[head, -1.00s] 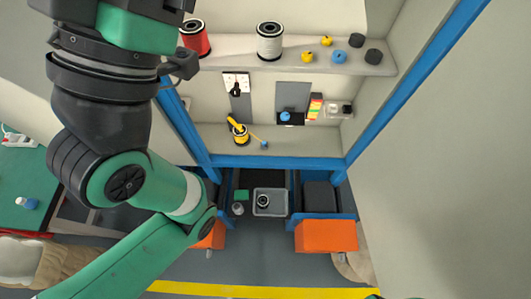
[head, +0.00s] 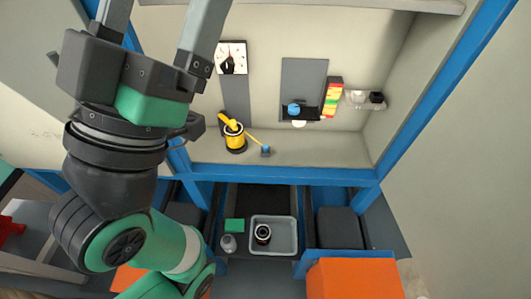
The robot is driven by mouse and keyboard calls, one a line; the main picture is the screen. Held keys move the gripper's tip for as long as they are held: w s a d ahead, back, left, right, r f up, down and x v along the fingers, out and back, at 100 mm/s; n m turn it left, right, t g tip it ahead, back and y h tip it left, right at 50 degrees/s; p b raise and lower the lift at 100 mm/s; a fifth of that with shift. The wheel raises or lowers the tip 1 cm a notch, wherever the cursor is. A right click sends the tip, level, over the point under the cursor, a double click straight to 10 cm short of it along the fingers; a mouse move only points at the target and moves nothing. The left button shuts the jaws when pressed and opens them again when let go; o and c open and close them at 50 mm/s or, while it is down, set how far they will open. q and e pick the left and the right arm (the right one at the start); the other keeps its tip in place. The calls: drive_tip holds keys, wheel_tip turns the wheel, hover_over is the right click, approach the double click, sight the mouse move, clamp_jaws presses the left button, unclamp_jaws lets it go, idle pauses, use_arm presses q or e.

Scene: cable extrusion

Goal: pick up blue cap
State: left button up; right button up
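A round blue cap-like piece (head: 294,107) sits at a dark grey panel on the back wall, above a black part. A smaller blue piece (head: 266,149) is on the lower shelf, at the end of a thin yellow strand from a yellow-and-black spool (head: 235,136). I cannot tell which of these, if either, is the blue cap. My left gripper (head: 160,20) is at the upper left with its two fingers wide apart, well left of both pieces and apart from them. The fingertips are near or past the top edge. My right gripper is not in view.
A grey tray (head: 285,235) with a dark spool stands below the shelf (head: 325,150). Blue frame posts (head: 440,92) bound the workstation. An orange bin (head: 353,279) is at the lower right. The right part of the shelf is clear.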

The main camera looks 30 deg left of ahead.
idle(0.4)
use_arm(q)
drive_tip(key=c, duration=0.6)
